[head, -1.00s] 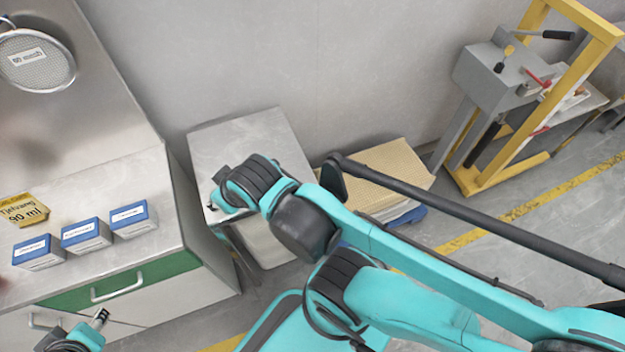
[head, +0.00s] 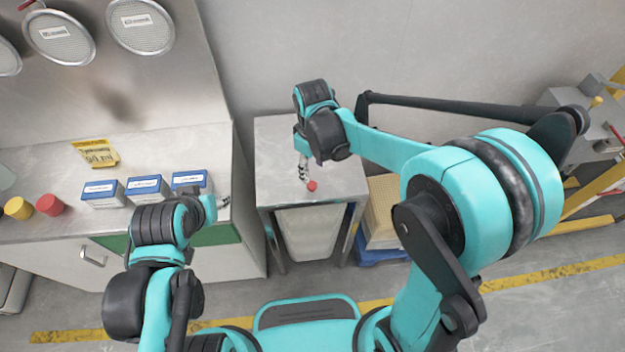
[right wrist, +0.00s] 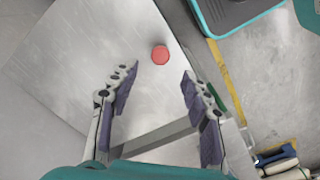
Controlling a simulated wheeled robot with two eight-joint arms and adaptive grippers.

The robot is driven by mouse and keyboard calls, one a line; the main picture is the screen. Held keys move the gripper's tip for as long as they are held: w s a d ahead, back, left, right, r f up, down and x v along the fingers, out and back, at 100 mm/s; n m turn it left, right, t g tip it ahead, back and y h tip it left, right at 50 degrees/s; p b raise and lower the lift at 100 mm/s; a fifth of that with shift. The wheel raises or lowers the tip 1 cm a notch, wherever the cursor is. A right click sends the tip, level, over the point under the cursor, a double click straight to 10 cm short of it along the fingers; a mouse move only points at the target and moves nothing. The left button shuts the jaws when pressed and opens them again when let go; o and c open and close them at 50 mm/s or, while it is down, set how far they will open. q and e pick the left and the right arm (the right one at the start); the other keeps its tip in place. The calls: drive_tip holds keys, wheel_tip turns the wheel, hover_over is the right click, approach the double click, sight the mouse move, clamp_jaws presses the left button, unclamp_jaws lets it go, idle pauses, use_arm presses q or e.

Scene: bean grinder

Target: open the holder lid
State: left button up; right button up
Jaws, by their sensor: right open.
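A small red round knob (head: 311,186) sits on the flat grey metal top (head: 273,160) of a stand. I take this top to be the holder lid, but cannot be sure. A pale bin (head: 312,232) shows under the top. My right gripper (head: 303,178) is over the top, close to the knob. In the right wrist view its jaws (right wrist: 160,70) are open and empty, and the red knob (right wrist: 160,54) lies just beyond and between the fingertips. My left gripper (head: 224,202) is by the right end of the counter; its jaws are too small to read.
Several blue-and-white boxes (head: 145,189), a yellow card (head: 96,153) and red and yellow round pieces (head: 49,205) stand on the counter (head: 205,142). Round mesh sieves (head: 58,38) hang behind. A tan stack (head: 383,205) stands right of the stand.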

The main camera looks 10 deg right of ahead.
sight(312, 184)
wheel_tip(312, 184, down, 8)
drive_tip(key=b, duration=0.2)
drive_tip(key=shift+a+r+b, duration=0.1)
drive_tip(key=shift+b, duration=0.25)
clamp_jaws()
